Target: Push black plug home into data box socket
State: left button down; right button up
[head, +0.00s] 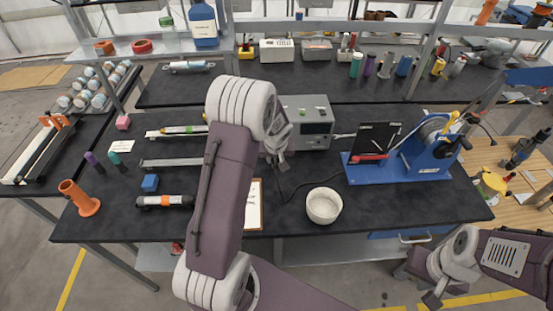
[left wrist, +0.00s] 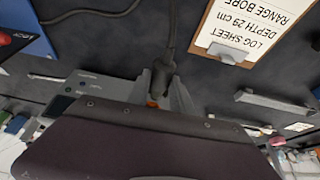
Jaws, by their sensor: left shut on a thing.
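The grey data box (head: 308,122) stands at the middle of the dark table, with a small dark screen on its front. My left gripper (head: 281,160) is at the front left of the box, partly hidden by my own arm. In the left wrist view, the left gripper (left wrist: 165,90) is shut on the black plug (left wrist: 161,80), whose black cable (left wrist: 172,30) runs away from it. The box front (left wrist: 95,84) is close to the fingertips. A small orange spot shows by the plug; the socket and how deep the plug sits are hidden. My right gripper (head: 432,299) is low at the right, off the table.
A white bowl (head: 324,205) stands right of the cable. A clipboard (head: 254,205) lies left of it, partly behind my arm. A blue winch stand (head: 405,165) with a black panel is at the right.

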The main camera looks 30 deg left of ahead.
pick_arm(q)
jog(key=w+p, duration=0.1)
jog(key=w+a+p, duration=0.2)
jog(key=w, duration=0.1)
jog(key=shift+a+r+p, duration=0.2)
jog(key=shift+r+p, duration=0.05)
jog(key=shift+p, duration=0.05)
jog(key=shift+w+a+f, duration=0.2)
jog(key=shift+w, duration=0.05)
dwell(0.5)
jog(key=shift+b, duration=0.3)
dwell(0.7)
jog(key=shift+w+r, duration=0.1)
dwell(0.4)
